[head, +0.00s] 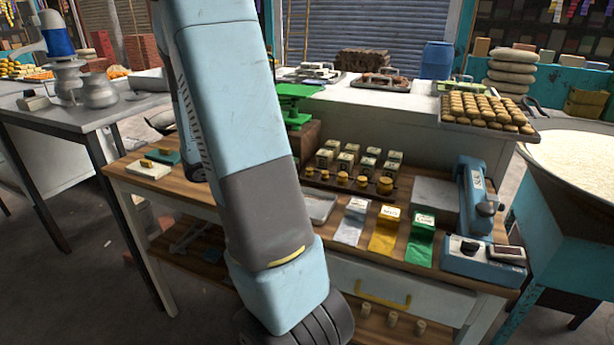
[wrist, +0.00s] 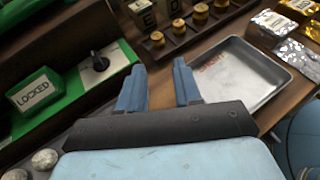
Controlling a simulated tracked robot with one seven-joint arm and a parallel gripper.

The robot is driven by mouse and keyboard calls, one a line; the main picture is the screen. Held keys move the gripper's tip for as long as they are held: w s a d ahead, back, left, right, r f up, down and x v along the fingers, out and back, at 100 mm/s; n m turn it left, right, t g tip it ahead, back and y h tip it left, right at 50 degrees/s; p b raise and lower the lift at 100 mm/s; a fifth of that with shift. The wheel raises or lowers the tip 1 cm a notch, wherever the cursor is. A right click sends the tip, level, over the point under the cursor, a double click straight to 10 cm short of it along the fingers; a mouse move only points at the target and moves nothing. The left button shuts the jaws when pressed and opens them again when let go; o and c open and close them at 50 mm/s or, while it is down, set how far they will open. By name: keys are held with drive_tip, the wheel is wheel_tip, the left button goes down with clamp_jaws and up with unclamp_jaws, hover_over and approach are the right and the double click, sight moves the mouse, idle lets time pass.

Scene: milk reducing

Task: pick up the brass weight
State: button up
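In the wrist view, brass weights (wrist: 157,39) stand in the rack beyond my fingers; the frames do not tell which one the task means. My gripper (wrist: 160,86) is open, with nothing between its two blue fingers, apart from the weights. In the head view my arm hides the gripper. Smaller brass pieces (head: 146,163) sit on small slabs at the bench's left.
A shallow metal tray (wrist: 245,78) lies just right of my fingers. A green box with a "LOCKED" label (wrist: 34,92) and a black knob (wrist: 97,62) stand left. Silver, gold and green packets (head: 384,235) and a blue device (head: 475,205) occupy the bench's right. Labelled blocks (head: 347,160) stand behind the weights.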

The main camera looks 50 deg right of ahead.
sight(308, 170)
drive_tip(key=shift+d+f, duration=0.15)
drive_tip(key=shift+d, duration=0.1)
drive_tip(key=x, duration=1.3)
drive_tip(key=shift+w+d+f, duration=0.1)
drive_tip(key=shift+d+f, duration=0.1)
drive_tip(key=shift+d, duration=0.05)
clamp_jaws()
